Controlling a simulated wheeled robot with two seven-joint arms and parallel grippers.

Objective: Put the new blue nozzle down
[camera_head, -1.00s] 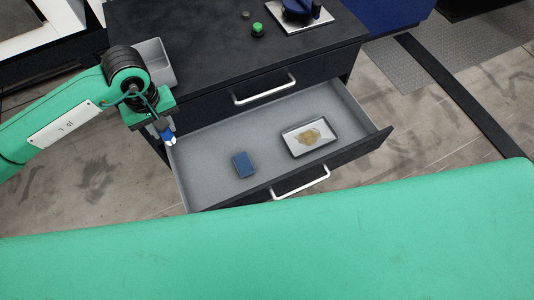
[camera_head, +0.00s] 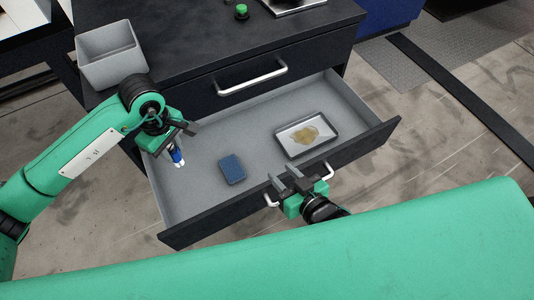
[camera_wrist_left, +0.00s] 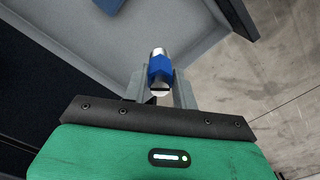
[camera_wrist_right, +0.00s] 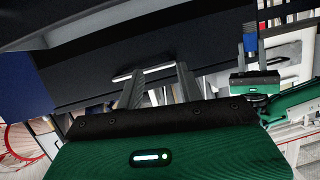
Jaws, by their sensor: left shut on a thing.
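The blue nozzle (camera_head: 177,156), with a pale tip, is held by my left gripper (camera_head: 174,142) above the left end of the open drawer (camera_head: 190,208). The left wrist view shows the nozzle (camera_wrist_left: 160,69) between the two fingers. It hangs clear of the drawer floor as far as I can see. My right gripper (camera_head: 287,180) is at the drawer's front, by its silver handle (camera_head: 328,172). In the right wrist view its fingers (camera_wrist_right: 160,85) are apart, with the handle (camera_wrist_right: 143,73) just ahead; I cannot tell whether they touch it.
The drawer holds a dark blue block (camera_head: 232,169) and a shallow tray (camera_head: 307,133) with a brownish patch. Its left floor is bare. A grey bin (camera_head: 112,57) and a green knob (camera_head: 242,10) are on the black cabinet top (camera_head: 190,40). A closed drawer with a handle (camera_head: 252,79) is above.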

